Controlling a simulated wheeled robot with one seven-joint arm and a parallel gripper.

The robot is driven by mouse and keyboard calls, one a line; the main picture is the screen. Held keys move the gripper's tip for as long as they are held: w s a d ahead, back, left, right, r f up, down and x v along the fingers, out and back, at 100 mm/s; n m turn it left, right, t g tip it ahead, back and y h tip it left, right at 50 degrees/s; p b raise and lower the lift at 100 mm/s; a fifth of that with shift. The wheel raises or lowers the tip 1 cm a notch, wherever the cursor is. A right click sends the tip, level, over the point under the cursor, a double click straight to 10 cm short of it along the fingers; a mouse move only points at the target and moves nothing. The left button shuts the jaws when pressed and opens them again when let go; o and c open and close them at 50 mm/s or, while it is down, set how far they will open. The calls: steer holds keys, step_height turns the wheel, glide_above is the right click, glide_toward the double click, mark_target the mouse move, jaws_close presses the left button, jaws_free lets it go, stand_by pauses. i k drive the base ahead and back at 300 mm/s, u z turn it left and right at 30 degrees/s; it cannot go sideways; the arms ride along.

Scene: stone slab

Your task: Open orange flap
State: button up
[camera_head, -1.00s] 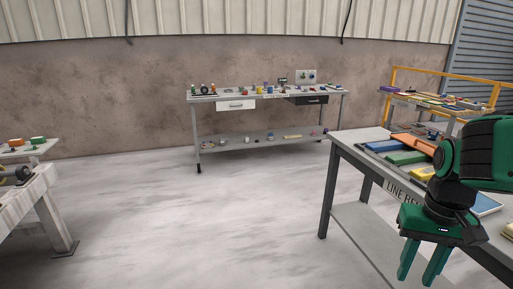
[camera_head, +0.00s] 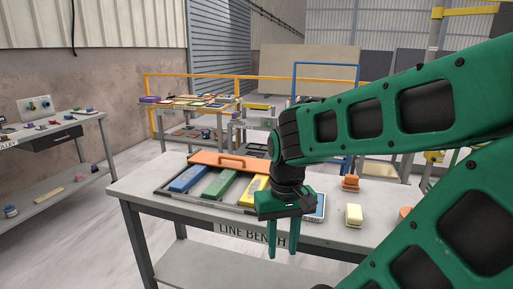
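The orange flap (camera_head: 232,161) is a flat panel with a raised bar handle, at the back of a dark-framed unit on the line bench (camera_head: 150,188). Beside it, nearer the front, lie a blue panel (camera_head: 188,179), a green panel (camera_head: 220,184) and a yellow panel (camera_head: 254,190). My gripper (camera_head: 283,252) points down with its two green fingers apart and nothing between them. In the picture it is in front of the bench's front edge, to the right of and below the flap. My wrist hides the unit's right part.
My arm covers much of the right. Another table (camera_head: 60,132) stands at left, and a yellow rail (camera_head: 190,77) runs behind. Open floor lies between the tables.

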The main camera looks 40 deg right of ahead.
mark_target(262, 166)
steer(key=z, duration=0.45)
steer(key=i, duration=0.85)
steer(key=z, duration=0.5)
